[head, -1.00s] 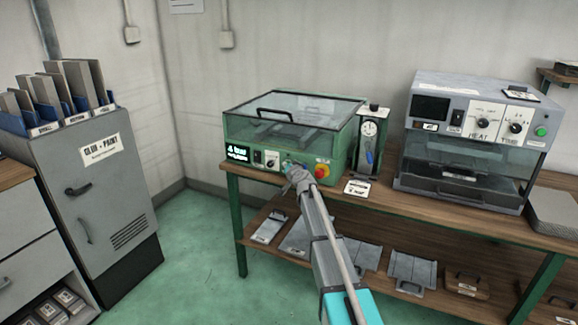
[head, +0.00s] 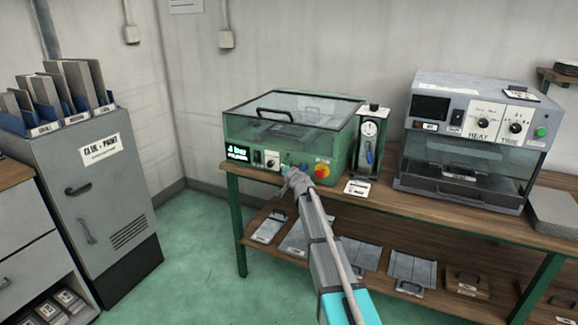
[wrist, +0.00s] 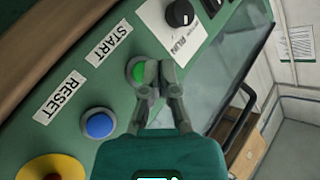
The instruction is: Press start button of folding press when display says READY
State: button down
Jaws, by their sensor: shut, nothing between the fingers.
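The green folding press (head: 340,150) stands on the bench with its clear lid down. Its lit display (head: 237,153) seems to read "4 bar" on top; the smaller line is unreadable. In the wrist view the green start button (wrist: 136,69) is beside the START label (wrist: 109,44), partly covered by a finger. My gripper (wrist: 157,72) is shut and empty, its tips at the button's edge; I cannot tell whether they touch. It also shows in front of the press panel in the head view (head: 289,175).
The blue RESET button (wrist: 98,124) and the yellow-red stop button (wrist: 51,169) lie close beside my gripper. A RUN knob (wrist: 180,13) is on the other side. A pressure gauge unit (head: 371,140) and a grey heat press (head: 465,140) stand to the right.

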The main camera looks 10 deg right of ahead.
jog(key=shift+s+a, duration=0.75)
jog(key=shift+s, duration=0.25)
jog(key=shift+s+a, duration=0.7)
jog(key=shift+s, duration=0.3)
